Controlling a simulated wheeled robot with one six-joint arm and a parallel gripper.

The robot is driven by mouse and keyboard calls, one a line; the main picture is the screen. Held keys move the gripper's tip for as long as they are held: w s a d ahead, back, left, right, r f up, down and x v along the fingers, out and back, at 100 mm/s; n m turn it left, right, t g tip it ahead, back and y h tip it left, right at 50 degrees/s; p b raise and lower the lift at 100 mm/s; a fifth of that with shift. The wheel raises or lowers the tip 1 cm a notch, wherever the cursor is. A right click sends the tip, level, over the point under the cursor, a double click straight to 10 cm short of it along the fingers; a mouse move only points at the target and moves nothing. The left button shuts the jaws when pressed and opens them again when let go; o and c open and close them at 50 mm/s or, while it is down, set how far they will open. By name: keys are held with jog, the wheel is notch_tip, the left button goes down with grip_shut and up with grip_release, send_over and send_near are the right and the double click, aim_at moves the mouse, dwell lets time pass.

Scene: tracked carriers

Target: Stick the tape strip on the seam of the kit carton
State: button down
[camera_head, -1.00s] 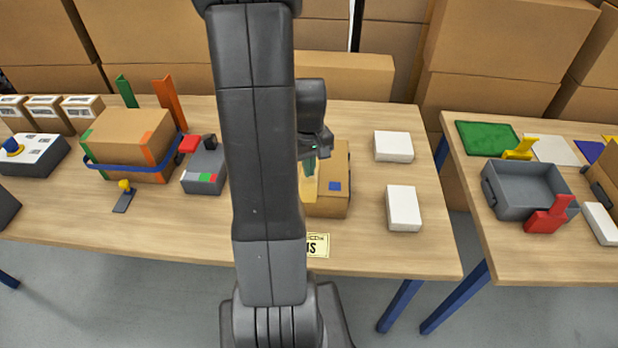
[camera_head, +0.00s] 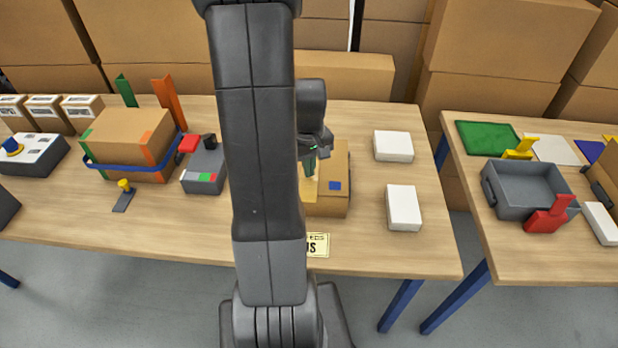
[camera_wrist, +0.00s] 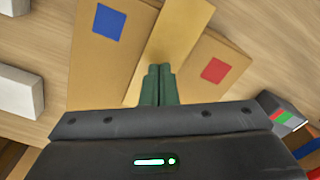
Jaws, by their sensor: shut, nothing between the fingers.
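The kit carton (camera_head: 340,165) is a brown box on the table, partly hidden behind my arm. Its top carries a blue square (camera_wrist: 108,24) and a red square (camera_wrist: 215,70) in the wrist view. The tape strip (camera_wrist: 172,40), a pale tan band, lies between the two squares and runs at a slant to the carton's edges. It also shows in the head view (camera_head: 309,190). My gripper (camera_wrist: 159,70) has its green fingers shut with nothing between them, over the strip. Whether the fingertips touch it, and the seam beneath, I cannot tell.
Two white boxes (camera_head: 394,146) (camera_head: 404,207) lie right of the carton. A grey device (camera_head: 204,168) and a strapped carton (camera_head: 120,140) stand to the left. A yellow label (camera_head: 318,245) is at the table's front edge. A second table holds a grey tray (camera_head: 520,207).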

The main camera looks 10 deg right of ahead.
jog(key=shift+f+b, duration=0.4)
jog(key=shift+f, duration=0.1)
jog(key=shift+r, duration=0.15)
dwell(0.7)
jog(key=shift+r, duration=0.15)
jog(key=s+a, duration=0.3)
jog(key=s, duration=0.7)
jog(key=shift+s+b, duration=0.3)
dwell(1.3)
dwell(0.3)
jog(key=shift+f+b, duration=0.4)
